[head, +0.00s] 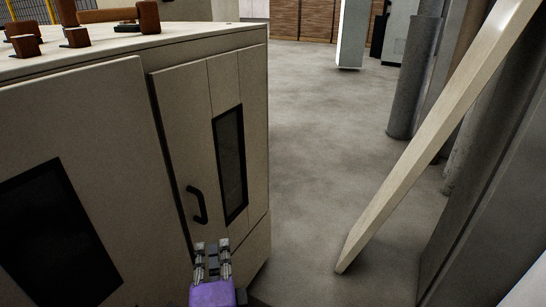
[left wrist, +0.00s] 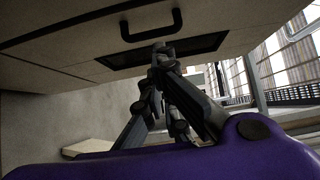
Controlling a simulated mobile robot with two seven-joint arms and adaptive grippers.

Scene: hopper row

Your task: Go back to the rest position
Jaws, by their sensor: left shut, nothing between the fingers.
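My left gripper (head: 212,246), with a purple body, shows at the bottom of the head view, in front of the beige cabinet (head: 90,110). Its fingers are shut with nothing between them. They point toward the cabinet door, just below the black handle (head: 197,205). In the left wrist view the gripper (left wrist: 163,50) shows in the middle, with the handle (left wrist: 152,24) above it. I see no contact between the fingers and the handle. My right gripper is in neither view.
Several brown parts (head: 75,38) stand on the cabinet top. A pale slanted beam (head: 430,135) reaches the floor at the right, beside grey columns (head: 413,80). The grey floor (head: 320,120) between the cabinet and the beam is clear.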

